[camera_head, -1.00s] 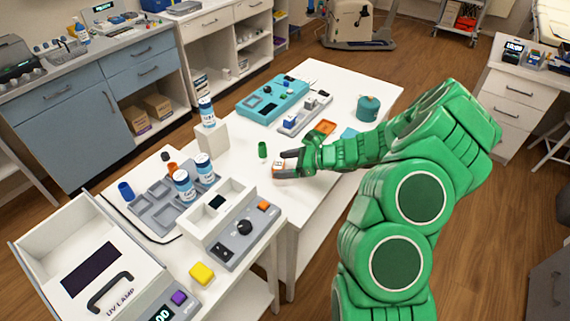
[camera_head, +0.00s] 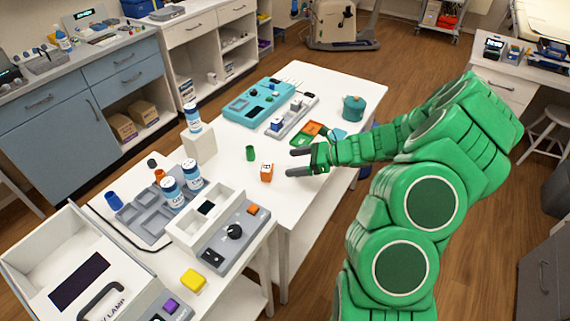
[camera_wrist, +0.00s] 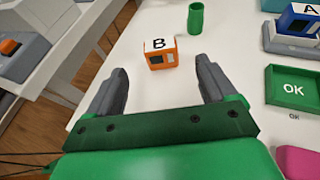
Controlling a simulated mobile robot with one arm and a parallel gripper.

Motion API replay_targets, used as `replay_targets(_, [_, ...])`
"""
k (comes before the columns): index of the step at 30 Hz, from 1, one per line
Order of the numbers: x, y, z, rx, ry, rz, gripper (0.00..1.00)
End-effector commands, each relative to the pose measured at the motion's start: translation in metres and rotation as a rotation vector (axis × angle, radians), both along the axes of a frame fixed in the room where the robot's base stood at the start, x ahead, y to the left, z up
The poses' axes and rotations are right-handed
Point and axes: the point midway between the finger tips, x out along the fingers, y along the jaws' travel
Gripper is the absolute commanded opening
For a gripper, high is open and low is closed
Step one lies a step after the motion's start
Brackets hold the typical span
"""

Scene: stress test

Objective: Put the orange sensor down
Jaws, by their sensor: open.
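The orange sensor (camera_head: 267,172) is a small block with a white top marked B. It stands upright on the white table (camera_head: 330,90). In the wrist view the sensor (camera_wrist: 161,54) sits beyond the fingertips, between their lines and apart from both. My gripper (camera_head: 290,162) is open and empty, just to the right of the sensor in the head view. Its two grey fingers also show wide apart in the wrist view (camera_wrist: 161,70).
A green cup (camera_head: 250,153) stands behind the sensor. A green tray marked OK (camera_wrist: 293,88) lies to the right in the wrist view. A grey control box (camera_head: 236,233) and white-blue bottles (camera_head: 192,174) are at left.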

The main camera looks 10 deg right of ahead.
Motion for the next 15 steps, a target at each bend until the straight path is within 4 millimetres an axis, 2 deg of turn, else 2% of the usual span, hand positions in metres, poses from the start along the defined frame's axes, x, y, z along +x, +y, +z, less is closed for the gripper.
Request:
replay_targets(3, [-0.006, -0.015, 0.005, -0.003, 0.0, -0.001, 0.85])
replay_targets(8, [-0.011, -0.027, 0.011, 0.0, 0.001, -0.001, 0.85])
replay_targets(12, [-0.014, -0.031, 0.014, 0.0, 0.0, 0.003, 0.85])
replay_targets(15, [-0.017, -0.026, 0.021, -0.01, -0.013, 0.027, 0.85])
